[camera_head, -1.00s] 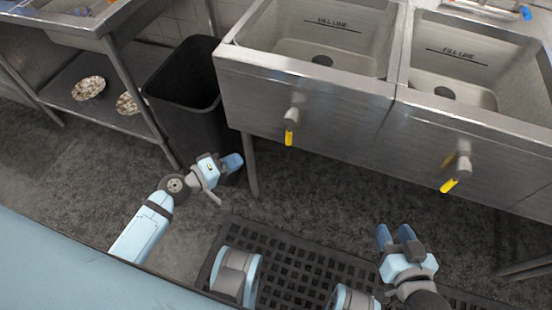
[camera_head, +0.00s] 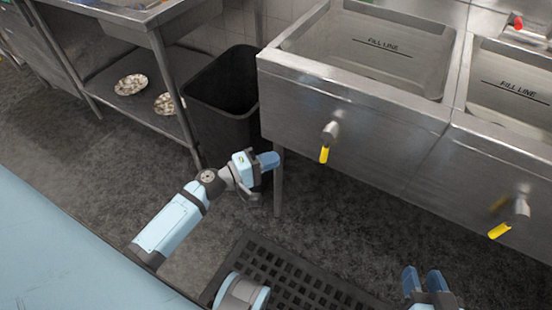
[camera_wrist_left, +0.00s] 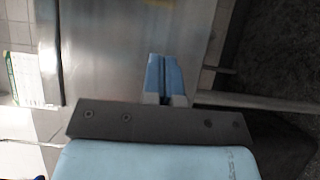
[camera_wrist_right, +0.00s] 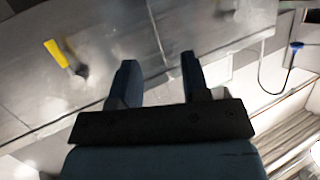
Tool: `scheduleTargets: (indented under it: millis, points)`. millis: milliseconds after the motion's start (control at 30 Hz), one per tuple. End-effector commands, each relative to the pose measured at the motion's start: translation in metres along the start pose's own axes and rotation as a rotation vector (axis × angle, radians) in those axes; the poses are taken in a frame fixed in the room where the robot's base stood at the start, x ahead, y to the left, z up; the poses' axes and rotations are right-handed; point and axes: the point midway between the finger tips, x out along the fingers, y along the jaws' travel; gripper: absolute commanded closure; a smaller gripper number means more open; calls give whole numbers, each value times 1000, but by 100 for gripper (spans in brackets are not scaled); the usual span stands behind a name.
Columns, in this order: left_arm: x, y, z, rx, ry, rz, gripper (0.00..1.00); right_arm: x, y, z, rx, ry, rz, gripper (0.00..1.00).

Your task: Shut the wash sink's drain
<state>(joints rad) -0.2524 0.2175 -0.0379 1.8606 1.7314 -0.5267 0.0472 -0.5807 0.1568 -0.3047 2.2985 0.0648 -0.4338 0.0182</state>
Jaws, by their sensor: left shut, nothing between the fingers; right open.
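The steel sink unit (camera_head: 350,110) shows two basins in the head view, each with a fill line; no label tells which is the wash sink. The left basin's yellow drain handle (camera_head: 324,154) hangs almost straight down from its front valve. The right basin's yellow drain handle (camera_head: 500,230) slants down to the left. A yellow handle (camera_wrist_right: 58,52) also shows in the right wrist view. My left gripper (camera_head: 270,161) is shut and empty, left of and lower in the picture than the left handle. My right gripper (camera_head: 424,277) is open and empty, below the handles in the picture. The drain holes are hidden.
A black bin (camera_head: 225,95) stands left of the sink unit, close to my left gripper. A steel table (camera_head: 165,20) with plates (camera_head: 131,84) on its lower shelf is further left. A sink leg (camera_head: 278,185) stands beside my left gripper. A black grated mat (camera_head: 290,280) lies on the floor.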

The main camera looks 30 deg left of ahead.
Motion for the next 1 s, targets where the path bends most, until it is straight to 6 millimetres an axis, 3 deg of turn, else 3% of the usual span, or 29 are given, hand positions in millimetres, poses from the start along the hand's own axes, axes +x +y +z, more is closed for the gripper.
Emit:
scheduleTargets:
  millis: [333,400,633,1000]
  points:
    - [76,1,0,1,0,2,100,-2,3,5,-6,-31,9,57]
    - [84,1,10,-1,-1,1,100,-2,4,5,-8,-36,12,57]
    - [99,0,26,0,0,0,100,-4,9,13,-9,-70,25,57]
    - [102,0,28,1,0,0,100,-6,6,20,4,-85,27,57]
